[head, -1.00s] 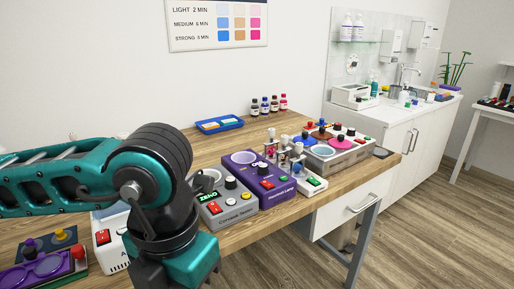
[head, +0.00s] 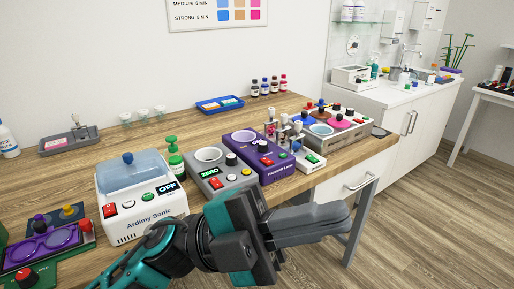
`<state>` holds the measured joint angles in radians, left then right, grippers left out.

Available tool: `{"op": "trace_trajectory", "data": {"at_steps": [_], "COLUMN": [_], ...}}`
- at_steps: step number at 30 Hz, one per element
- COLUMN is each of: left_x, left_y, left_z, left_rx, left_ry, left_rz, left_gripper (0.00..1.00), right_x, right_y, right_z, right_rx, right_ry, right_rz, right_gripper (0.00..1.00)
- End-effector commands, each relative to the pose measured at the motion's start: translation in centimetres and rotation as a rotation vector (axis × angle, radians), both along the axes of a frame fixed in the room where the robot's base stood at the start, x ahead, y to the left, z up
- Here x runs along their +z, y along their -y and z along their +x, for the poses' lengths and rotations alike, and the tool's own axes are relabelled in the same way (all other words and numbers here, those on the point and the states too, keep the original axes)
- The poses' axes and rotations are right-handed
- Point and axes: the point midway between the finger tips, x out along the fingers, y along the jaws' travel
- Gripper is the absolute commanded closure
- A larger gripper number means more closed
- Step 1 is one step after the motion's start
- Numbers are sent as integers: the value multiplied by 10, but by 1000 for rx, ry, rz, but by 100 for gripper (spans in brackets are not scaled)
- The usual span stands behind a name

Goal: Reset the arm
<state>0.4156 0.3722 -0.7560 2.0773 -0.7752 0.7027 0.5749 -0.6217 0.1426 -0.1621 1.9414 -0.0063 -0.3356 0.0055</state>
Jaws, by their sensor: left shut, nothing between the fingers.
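My left arm comes in from the bottom left in the head view, teal and black. Its left gripper (head: 335,219) shows at lower centre, in front of the wooden table's near edge. The dark grey fingers point right and lie together, with nothing between them. It touches none of the devices as far as I can see. My right arm and gripper are not in view.
Along the wooden table (head: 190,115) stand a white lidded device (head: 140,201), a green pump bottle (head: 175,160), a grey device (head: 222,172), a purple device (head: 260,157) and a multi-knob device (head: 338,140). Open floor (head: 425,225) lies to the right.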

Motion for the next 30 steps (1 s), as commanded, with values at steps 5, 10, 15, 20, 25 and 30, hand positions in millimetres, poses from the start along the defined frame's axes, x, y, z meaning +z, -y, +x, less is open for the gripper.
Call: {"op": "trace_trajectory", "data": {"at_steps": [5, 10, 15, 20, 25, 30], "left_x": [-39, -134, -250, -343, -398, -414], "left_y": [-41, -101, -159, -203, -228, -236], "left_z": [79, 127, 120, 77, 31, 13], "left_rx": [352, 700, 986, 1174, 1274, 1304], "left_ry": [-409, -807, -1173, -1461, -1651, -1715], "left_rz": [-175, -208, -133, -18, 83, 120], "left_gripper": [100, 100, 100, 100, 100, 100], "right_x": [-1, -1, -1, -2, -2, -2], "right_y": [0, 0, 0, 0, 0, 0], "right_z": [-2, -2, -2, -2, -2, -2], "right_rx": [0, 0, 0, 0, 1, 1], "right_ry": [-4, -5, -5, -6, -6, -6], "right_rz": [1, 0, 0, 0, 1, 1], "right_gripper": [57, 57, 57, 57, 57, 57]}}
